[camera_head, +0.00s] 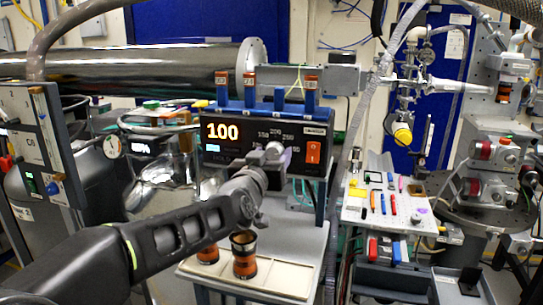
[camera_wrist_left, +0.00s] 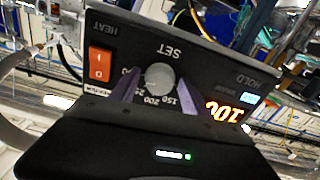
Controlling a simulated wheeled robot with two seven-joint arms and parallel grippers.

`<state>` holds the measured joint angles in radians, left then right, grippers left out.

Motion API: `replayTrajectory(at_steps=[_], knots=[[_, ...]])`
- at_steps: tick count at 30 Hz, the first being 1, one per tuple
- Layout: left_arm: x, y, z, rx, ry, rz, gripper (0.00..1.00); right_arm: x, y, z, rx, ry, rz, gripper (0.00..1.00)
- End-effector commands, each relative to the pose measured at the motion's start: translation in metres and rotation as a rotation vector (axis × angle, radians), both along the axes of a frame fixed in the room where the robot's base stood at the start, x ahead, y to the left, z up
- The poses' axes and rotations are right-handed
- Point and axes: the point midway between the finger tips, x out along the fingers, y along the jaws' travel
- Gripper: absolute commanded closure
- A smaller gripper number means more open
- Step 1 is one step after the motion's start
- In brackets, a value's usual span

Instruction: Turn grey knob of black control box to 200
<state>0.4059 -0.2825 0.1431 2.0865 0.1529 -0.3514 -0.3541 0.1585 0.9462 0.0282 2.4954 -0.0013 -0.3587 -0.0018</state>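The black control box (camera_head: 225,153) stands at the middle of the head view, its orange display reading 100. The grey knob (camera_head: 275,150) is on its front face below printed numbers including 150, 200 and 250. In the left wrist view the knob (camera_wrist_left: 159,78) appears upside down under the word SET. My left gripper (camera_head: 272,158) is at the box front; its two purple fingers (camera_wrist_left: 158,84) lie on either side of the knob, very near it. Whether they touch it is not clear. The knob's pointer mark is not readable. My right gripper is not in view.
A red switch (camera_head: 313,152) is to the right of the knob on the box. Orange-and-black cylinders (camera_head: 244,259) stand below my left arm on a pale tray. A tool board (camera_head: 385,211) is to the right, and a large steel pipe (camera_head: 130,80) runs behind.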

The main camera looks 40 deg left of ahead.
Motion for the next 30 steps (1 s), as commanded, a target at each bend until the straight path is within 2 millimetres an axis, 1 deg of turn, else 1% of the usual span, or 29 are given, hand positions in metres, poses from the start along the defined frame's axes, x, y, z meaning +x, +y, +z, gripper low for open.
replayTrajectory(at_steps=[1,2,19,30], knots=[[-0.0001,0.0,0.0,0.0,0.0,0.0,0.5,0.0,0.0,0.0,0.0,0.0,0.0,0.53],[-0.0001,0.0,0.0,0.0,0.0,0.0,0.53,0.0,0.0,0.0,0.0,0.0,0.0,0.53],[-0.0002,-0.0002,-0.0001,0.0,0.0,0.0,0.99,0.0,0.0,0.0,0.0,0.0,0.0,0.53],[-0.0002,-0.0003,-0.0007,-0.025,-0.009,-0.001,1.0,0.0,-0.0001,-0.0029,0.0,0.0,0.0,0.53]])
